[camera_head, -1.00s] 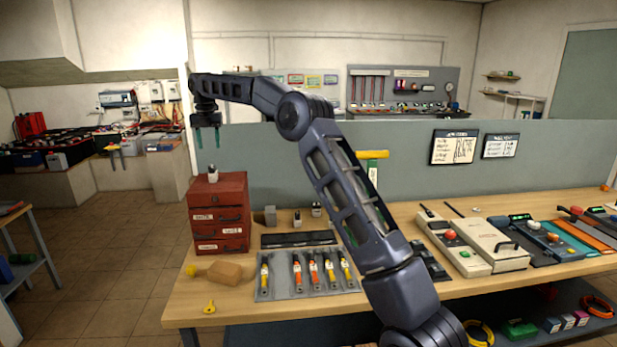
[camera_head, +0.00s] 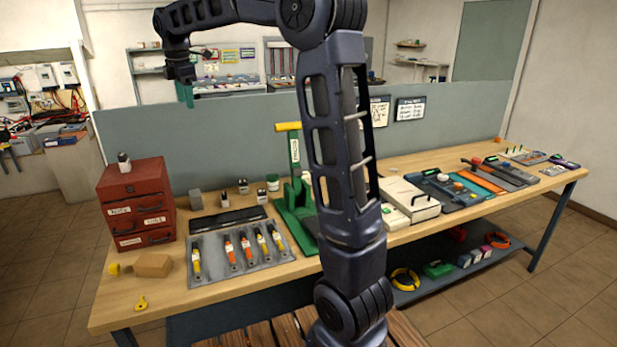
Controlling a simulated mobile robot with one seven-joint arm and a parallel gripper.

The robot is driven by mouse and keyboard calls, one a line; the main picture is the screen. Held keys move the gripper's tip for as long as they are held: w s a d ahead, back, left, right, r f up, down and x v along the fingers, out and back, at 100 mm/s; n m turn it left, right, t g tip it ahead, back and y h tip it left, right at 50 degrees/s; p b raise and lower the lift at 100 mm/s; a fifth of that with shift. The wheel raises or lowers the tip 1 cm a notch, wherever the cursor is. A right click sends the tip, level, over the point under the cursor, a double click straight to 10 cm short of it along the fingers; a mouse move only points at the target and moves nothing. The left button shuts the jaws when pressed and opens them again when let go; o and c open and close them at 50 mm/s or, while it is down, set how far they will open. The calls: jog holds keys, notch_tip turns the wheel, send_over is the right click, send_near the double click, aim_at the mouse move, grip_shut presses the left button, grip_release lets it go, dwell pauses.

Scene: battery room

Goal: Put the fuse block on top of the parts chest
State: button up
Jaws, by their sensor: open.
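The parts chest (camera_head: 137,212) is a red cabinet with labelled drawers at the left end of the workbench. A small light block with a dark top (camera_head: 124,162), which looks like the fuse block, stands upright on top of the chest, near the middle of its top. My gripper (camera_head: 186,96) has teal fingers pointing down. It is up in front of the grey partition, above and to the right of the chest, apart from the block and with nothing seen in it. Its fingers overlap in this view.
Similar small blocks (camera_head: 243,187) and a grey block (camera_head: 196,199) stand behind a dark strip on the workbench (camera_head: 215,297). A tool tray (camera_head: 240,256), a green press (camera_head: 297,200) and a tan block (camera_head: 152,265) are nearby. My arm hides part of the middle.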

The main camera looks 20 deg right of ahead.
jog(key=s+d+m, duration=0.6)
jog(key=s+d, duration=0.3)
jog(key=d, duration=0.1)
jog(key=s+d+f+m+t, duration=0.1)
jog(key=s+d+f+m, duration=0.4)
jog(key=s, duration=0.3)
jog(key=s+d+f+m, duration=0.5)
jog(key=s, duration=0.4)
jog(key=s+d+f+m+t, duration=0.1)
jog(key=s+d+f+m, duration=0.5)
jog(key=s, duration=0.2)
jog(key=shift+s+t, duration=0.3)
